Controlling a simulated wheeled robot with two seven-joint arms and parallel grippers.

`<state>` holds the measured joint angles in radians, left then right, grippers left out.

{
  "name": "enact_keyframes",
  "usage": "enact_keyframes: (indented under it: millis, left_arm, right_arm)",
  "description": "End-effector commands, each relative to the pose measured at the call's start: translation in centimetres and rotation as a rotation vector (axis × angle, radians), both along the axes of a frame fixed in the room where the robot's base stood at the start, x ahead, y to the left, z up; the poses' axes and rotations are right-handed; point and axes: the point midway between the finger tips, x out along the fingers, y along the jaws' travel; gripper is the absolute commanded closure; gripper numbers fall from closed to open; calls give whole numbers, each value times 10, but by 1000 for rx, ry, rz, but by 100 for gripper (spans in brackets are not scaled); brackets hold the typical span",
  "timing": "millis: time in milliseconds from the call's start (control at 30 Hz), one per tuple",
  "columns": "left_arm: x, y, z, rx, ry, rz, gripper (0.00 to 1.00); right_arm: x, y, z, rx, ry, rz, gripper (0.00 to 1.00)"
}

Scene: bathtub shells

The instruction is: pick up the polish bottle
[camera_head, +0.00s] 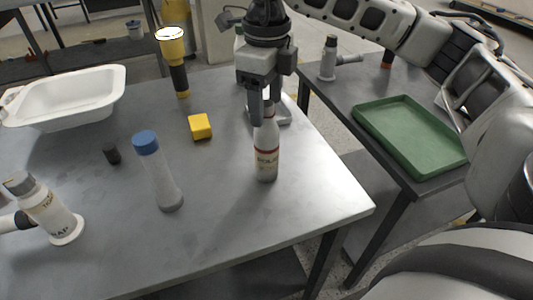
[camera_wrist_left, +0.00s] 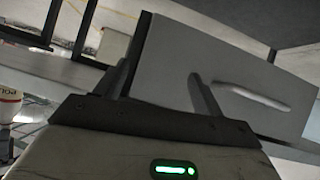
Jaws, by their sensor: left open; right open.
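The polish bottle (camera_head: 266,158), white with a red band and lettering, stands upright on the grey table near its right side. My right gripper (camera_head: 263,108) points down over its top, with the fingers open at the bottle's neck. The fingers partly hide the neck and cap, and I cannot tell whether they touch it. In the left wrist view, a white bottle lettered "POLI" (camera_wrist_left: 9,106) shows at the left edge, partly cut off. My left gripper (camera_wrist_left: 160,82) is open with nothing between its fingers; it is not in the head view.
A clear bottle with a blue cap (camera_head: 158,172), a yellow block (camera_head: 200,126), a small black cylinder (camera_head: 112,153), a yellow flashlight (camera_head: 175,62), a soap bottle (camera_head: 48,210) and a white tub (camera_head: 66,96) share the table. A green tray (camera_head: 408,136) lies on the right table.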

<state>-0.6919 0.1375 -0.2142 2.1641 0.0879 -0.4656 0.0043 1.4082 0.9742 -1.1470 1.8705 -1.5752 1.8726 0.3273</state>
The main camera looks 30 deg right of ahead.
Motion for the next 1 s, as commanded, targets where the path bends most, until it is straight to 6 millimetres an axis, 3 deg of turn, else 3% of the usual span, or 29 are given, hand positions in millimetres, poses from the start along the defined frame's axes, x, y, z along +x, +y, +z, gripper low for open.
enact_keyframes:
  millis: [200, 467, 567, 700, 1000]
  left_arm:
    - [0, 1, -1, 4, 2, 1, 31]
    - [3, 1, -2, 7, 0, 0, 31]
    - [2, 1, -2, 7, 0, 0, 31]
    - [2, 1, -2, 7, 0, 0, 31]
    - [3, 1, 1, 5, -4, 0, 31]
  right_arm:
    - [-2, -1, -29, -1, 3, -1, 39]
    - [-2, -1, -32, 1, 1, 0, 39]
    - [-2, -1, -32, 0, 1, 0, 61]
    - [-2, -1, -32, 0, 1, 0, 100]
    - [-1, 0, -30, 1, -1, 0, 100]
